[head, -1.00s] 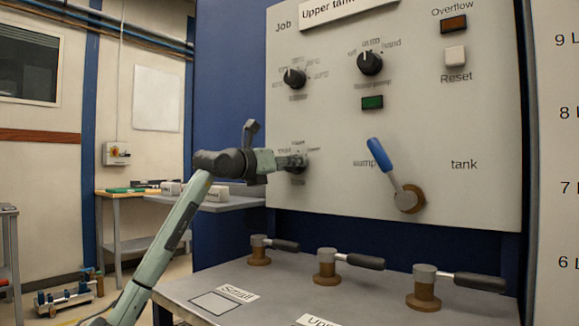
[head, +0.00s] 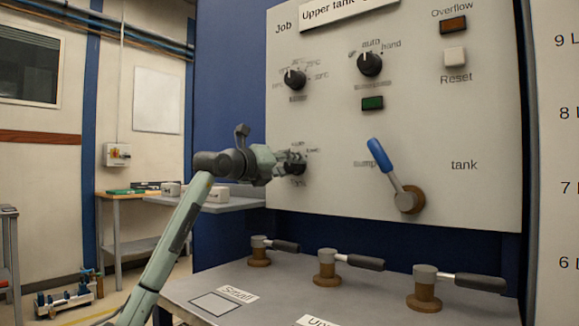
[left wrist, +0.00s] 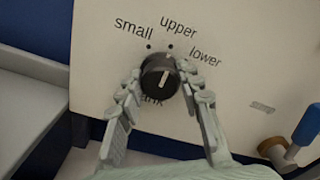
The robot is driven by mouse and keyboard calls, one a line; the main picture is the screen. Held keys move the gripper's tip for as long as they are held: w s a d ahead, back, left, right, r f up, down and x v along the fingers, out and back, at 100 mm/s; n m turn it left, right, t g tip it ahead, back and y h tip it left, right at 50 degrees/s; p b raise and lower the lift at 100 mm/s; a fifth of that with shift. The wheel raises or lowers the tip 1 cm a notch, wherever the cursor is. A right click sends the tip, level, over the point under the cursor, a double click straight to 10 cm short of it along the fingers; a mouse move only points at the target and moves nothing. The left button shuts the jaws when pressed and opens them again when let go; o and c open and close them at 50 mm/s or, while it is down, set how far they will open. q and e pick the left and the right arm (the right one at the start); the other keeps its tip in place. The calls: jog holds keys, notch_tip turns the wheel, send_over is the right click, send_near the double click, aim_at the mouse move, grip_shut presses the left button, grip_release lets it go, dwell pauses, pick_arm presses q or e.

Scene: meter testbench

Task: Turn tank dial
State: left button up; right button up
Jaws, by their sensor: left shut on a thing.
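The tank dial (left wrist: 160,78) is a round black knob with a white pointer line, on the pale panel (left wrist: 225,30). In the left wrist view the labels "small", "upper" and "lower" stand around it, and "tank" below it is partly hidden. The pointer line looks close to upright in that view. My left gripper (left wrist: 162,88) is shut on the dial, one finger on each side. In the head view the left gripper (head: 284,163) reaches the dial (head: 297,165) from the left, at the panel's lower left. My right gripper is not in view.
Two more black dials (head: 295,79) (head: 370,64) sit higher on the panel. A blue-handled lever (head: 380,155) is to the right. Several valves with dark handles (head: 327,265) stand on the grey bench (head: 190,287) below.

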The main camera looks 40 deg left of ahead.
pick_arm(q)
jog(key=o, duration=1.2)
jog(key=shift+c, duration=0.2)
jog(key=shift+s, duration=0.1)
jog(key=s+d, duration=0.1)
jog(key=s, duration=1)
jog(key=shift+s+d, duration=0.15)
jog(key=shift+s, duration=0.25)
